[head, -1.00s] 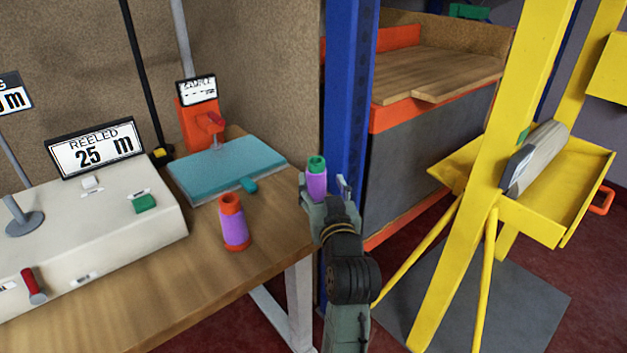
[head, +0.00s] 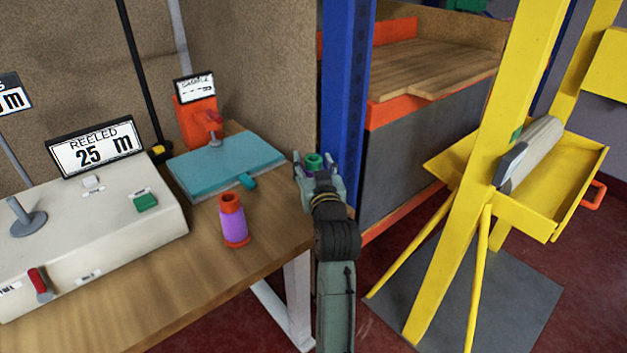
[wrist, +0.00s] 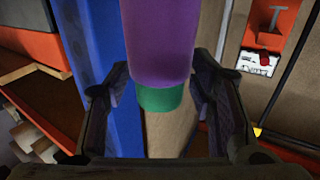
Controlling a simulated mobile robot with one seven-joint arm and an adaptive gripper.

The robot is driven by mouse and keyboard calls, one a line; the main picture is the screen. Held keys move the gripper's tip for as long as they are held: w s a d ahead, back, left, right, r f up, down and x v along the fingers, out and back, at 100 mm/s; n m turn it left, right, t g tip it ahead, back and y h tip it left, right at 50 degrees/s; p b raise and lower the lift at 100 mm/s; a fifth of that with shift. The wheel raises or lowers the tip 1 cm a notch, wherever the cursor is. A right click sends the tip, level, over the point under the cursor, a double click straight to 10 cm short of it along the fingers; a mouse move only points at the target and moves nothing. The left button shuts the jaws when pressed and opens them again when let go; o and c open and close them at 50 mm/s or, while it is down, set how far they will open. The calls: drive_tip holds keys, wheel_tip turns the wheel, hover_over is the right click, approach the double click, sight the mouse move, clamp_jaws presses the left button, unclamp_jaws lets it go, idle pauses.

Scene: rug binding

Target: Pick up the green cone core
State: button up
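The green cone core (head: 314,161) has a green top and a purple body. It stands upright near the right end of the wooden table, its lower part hidden by my gripper in the head view. My gripper (head: 316,172) is open, with one finger on each side of the cone. In the wrist view the purple body and green end of the cone core (wrist: 160,98) show between the spread fingers (wrist: 160,100). Gaps show beside the green end, and I see no clear contact.
A similar cone with an orange top and base (head: 233,220) stands left on the wooden table (head: 190,285). A teal board (head: 225,163) lies behind it. A blue post (head: 347,90) rises close behind my gripper. A yellow stand (head: 480,170) is at right.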

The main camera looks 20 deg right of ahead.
clamp_jaws()
idle(0.4)
drive_tip(key=shift+r, duration=0.1)
